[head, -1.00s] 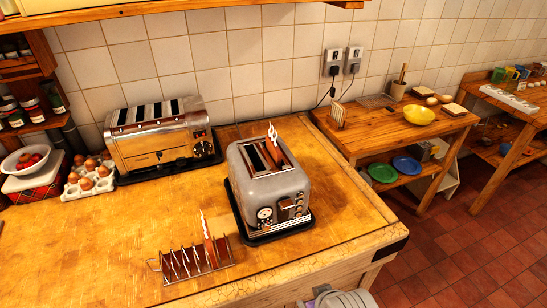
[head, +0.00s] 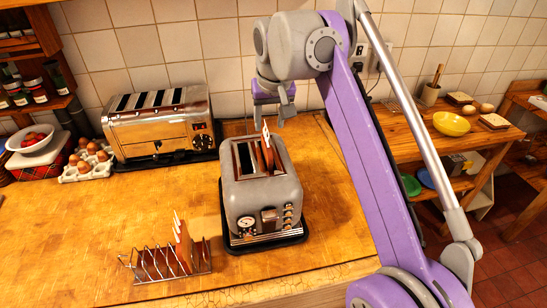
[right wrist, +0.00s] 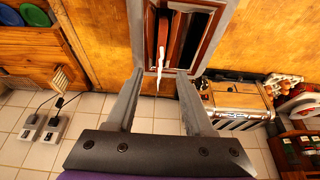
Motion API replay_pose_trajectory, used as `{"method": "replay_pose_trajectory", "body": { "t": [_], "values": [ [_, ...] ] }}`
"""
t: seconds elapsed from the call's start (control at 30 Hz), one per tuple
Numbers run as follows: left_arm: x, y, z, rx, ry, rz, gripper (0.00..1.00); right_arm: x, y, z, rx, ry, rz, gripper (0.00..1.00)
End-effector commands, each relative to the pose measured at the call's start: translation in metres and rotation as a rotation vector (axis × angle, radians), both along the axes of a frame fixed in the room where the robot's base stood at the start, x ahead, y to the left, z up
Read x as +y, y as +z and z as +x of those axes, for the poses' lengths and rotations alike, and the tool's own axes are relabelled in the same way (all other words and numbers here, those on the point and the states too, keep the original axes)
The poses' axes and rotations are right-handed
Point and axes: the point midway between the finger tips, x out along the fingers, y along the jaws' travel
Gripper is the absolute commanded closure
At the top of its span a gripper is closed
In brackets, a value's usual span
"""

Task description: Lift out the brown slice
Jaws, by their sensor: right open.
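The grey toaster (head: 262,185) stands on a black base on the wooden worktop. A brown slice (head: 266,155) with a pale, wavy edge stands upright in it, its top sticking out of a slot. My right gripper (head: 274,108) is above and behind the toaster, apart from the slice. In the right wrist view the gripper (right wrist: 160,98) is open and empty, with the slice (right wrist: 176,42) just beyond the fingertips and between their lines. Another brown slice (head: 183,245) with a pale edge stands in the wire toast rack (head: 150,265) at the front left. My left gripper is out of view.
A chrome toaster (head: 160,130) stands behind left, beside an egg tray (head: 88,162). The tiled wall (head: 230,60) is close behind. A side table with a yellow bowl (head: 451,124) is at the right.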

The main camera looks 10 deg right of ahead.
Motion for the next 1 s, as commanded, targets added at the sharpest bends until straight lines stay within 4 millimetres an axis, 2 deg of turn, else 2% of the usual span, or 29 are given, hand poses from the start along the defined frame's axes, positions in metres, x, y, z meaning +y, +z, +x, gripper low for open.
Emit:
{"method": "replay_pose_trajectory", "body": {
  "t": [0.13, 0.4, 0.57, 0.8, 1.0],
  "values": [
    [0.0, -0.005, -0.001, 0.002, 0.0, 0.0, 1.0, 0.002, -0.008, 0.006, 0.002, 0.0, 0.0, 0.47],
    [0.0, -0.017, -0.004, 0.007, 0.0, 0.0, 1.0, 0.001, -0.045, 0.021, 0.002, -0.001, 0.0, 0.47],
    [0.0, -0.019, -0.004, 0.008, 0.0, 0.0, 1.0, 0.001, -0.055, 0.025, 0.001, -0.001, 0.0, 0.47],
    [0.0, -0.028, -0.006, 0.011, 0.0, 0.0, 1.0, -0.002, -0.088, 0.036, 0.001, 0.0, 0.0, 0.47],
    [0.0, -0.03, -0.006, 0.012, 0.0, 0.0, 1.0, -0.002, -0.1, 0.041, 0.001, 0.0, 0.0, 0.47]
  ]
}}
